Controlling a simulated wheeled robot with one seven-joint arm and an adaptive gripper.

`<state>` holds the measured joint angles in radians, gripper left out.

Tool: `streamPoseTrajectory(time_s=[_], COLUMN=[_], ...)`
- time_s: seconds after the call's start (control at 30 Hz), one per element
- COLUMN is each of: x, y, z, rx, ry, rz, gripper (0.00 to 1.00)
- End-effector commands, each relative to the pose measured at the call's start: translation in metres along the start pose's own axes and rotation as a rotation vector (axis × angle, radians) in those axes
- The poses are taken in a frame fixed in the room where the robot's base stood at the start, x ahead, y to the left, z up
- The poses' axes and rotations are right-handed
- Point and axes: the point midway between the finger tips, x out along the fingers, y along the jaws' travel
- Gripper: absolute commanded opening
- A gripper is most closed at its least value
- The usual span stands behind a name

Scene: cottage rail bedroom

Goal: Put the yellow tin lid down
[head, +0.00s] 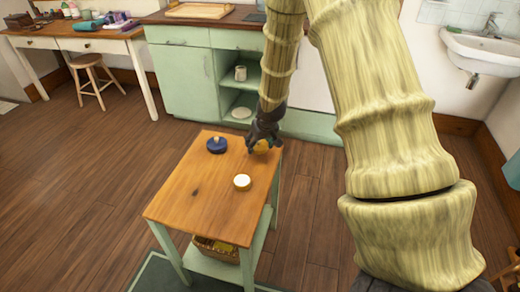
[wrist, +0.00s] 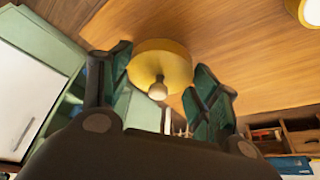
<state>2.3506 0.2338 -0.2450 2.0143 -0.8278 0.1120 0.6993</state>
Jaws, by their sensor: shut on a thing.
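The yellow tin lid (wrist: 160,62) is a round yellow disc with a pale knob, between the two fingers of my gripper (wrist: 163,80) in the wrist view. My gripper (head: 263,138) is shut on it. In the head view the lid (head: 262,147) is partly hidden by my fingers, over the far right part of the small wooden table (head: 185,193). I cannot tell whether the lid touches the tabletop or hangs just above it.
A dark blue round piece with a knob (head: 216,146) sits left of my gripper. A yellow round tin with a pale top (head: 242,181) stands nearer. The table's near left part is clear. A green cabinet (head: 185,80) stands behind; a basket (head: 215,248) sits on the lower shelf.

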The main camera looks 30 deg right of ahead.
Motion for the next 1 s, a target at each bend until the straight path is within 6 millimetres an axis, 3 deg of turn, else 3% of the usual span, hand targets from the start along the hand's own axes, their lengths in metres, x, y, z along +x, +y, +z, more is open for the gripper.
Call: streamPoseTrajectory(time_s=[0.27, 0.73, 0.77, 0.87, 1.0], x=[0.027, 0.033, 0.032, 0.032, 0.032], y=[0.000, 0.000, 0.001, 0.001, 0.001], z=[0.013, 0.015, 0.015, 0.015, 0.015], rx=[-0.004, -0.001, -0.001, -0.001, -0.001], ry=[-0.002, -0.001, -0.001, -0.001, -0.001], rz=[0.000, 0.000, 0.000, 0.000, 0.000], gripper=[0.45, 0.45, 0.65, 0.83, 0.83])
